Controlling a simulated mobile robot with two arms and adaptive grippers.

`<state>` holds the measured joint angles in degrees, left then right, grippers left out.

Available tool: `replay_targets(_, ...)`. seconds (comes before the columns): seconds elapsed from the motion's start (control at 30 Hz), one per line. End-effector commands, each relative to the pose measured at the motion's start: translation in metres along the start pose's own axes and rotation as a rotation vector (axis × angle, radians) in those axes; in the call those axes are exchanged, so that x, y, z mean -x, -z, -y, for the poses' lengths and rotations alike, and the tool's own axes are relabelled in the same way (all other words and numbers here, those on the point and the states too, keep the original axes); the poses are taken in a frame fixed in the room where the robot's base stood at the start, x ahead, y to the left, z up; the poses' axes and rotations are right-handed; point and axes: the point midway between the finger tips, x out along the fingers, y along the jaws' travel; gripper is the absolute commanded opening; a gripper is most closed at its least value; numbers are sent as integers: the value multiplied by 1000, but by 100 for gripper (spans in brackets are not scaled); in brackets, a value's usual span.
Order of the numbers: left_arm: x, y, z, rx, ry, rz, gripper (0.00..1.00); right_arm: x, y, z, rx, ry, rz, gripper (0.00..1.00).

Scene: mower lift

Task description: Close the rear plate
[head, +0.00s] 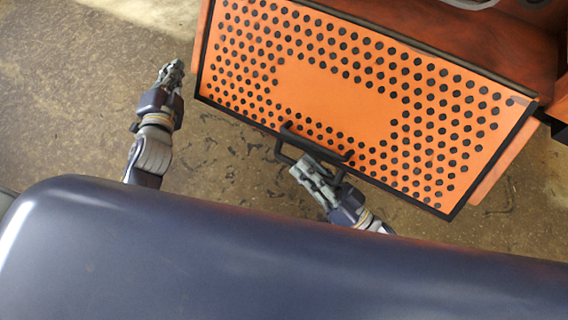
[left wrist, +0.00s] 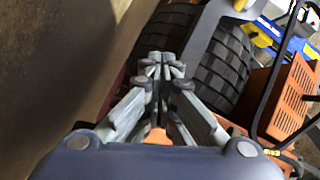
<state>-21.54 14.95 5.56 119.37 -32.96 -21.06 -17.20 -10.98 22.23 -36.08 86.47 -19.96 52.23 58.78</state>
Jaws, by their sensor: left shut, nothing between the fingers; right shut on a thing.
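The rear plate (head: 330,95) is an orange panel with black round holes and a black edge, tilted across the upper right of the head view. A black handle (head: 315,142) stands out from its lower edge. My right gripper (head: 303,170) is shut on the handle, near its left end. My left gripper (head: 172,72) is shut and empty, left of the plate and apart from it. In the left wrist view its fingers (left wrist: 160,65) meet with nothing between them.
In the left wrist view a black treaded tyre (left wrist: 225,65) lies beyond the fingers, with an orange slotted part (left wrist: 292,100) at the right. Orange bodywork (head: 450,30) is behind the plate. Bare brown floor (head: 70,110) is free at the left.

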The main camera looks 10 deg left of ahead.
Motion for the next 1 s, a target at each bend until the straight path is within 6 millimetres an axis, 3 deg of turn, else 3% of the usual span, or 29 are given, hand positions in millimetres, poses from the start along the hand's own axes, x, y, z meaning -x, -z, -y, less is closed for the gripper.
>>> replay_targets(0.03, 1, -8, -21, -50, -34, 35, 0, 2, -2, 1, -2, 1, 4, 0)
replay_targets(0.2, 12, -35, -76, -240, -105, 151, 0, 2, -2, 1, -2, 1, 4, 0)
replay_targets(0.4, 36, -58, -120, -478, -120, 245, 0, 2, -2, 1, -2, 1, 4, 0)
replay_targets(0.53, 54, -64, -138, -633, -89, 274, 0, 2, -2, 1, -2, 1, 4, 0)
replay_targets(0.77, 92, -52, -156, -884, 43, 246, 0, 2, -2, 1, -2, 1, 4, 0)
replay_targets(1.0, 147, -12, -172, -1074, 257, 97, 0, 1, -2, 1, -2, 1, 4, 0)
